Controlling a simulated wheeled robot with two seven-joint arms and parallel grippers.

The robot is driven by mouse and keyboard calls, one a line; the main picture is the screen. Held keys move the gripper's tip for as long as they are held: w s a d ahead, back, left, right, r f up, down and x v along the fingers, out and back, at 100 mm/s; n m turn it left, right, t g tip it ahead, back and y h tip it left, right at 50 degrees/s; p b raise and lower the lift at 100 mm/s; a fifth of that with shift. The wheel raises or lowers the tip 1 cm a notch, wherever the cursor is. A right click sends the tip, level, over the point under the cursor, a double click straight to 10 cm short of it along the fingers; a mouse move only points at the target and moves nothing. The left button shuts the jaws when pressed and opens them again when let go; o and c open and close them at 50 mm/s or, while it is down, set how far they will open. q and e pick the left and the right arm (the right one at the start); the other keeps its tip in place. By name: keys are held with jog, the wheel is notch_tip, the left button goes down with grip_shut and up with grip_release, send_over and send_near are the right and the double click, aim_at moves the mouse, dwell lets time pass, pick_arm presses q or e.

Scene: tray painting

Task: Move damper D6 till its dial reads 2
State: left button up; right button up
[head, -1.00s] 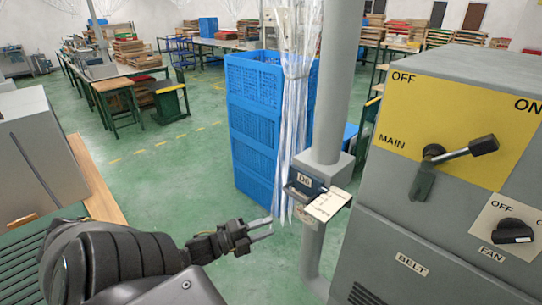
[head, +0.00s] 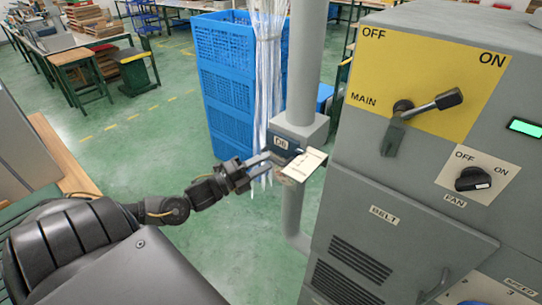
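Damper D6 (head: 297,128) is a grey box on a vertical grey pipe, with a dark "D6" label on its front. A pale card or plate (head: 305,166) sticks out at its front right. The dial and its reading are too small to make out. My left gripper (head: 264,166) is just left of and in front of the damper, its two fingers pointing right toward it with a narrow gap between them. I cannot tell whether it touches the damper's handle, which is mostly hidden. My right gripper is not in view.
A grey control cabinet (head: 361,188) with a yellow MAIN switch panel (head: 450,70) stands close on the right. Stacked blue crates (head: 226,85) and clear plastic strips (head: 267,60) stand behind the damper. Green floor (head: 140,150) is open to the left.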

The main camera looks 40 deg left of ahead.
aim_at(271, 159)
pick_arm(q)
jog(key=shift+p+x, duration=0.4)
jog(key=shift+x, duration=1.25)
jog(key=shift+c, duration=0.2)
grip_shut()
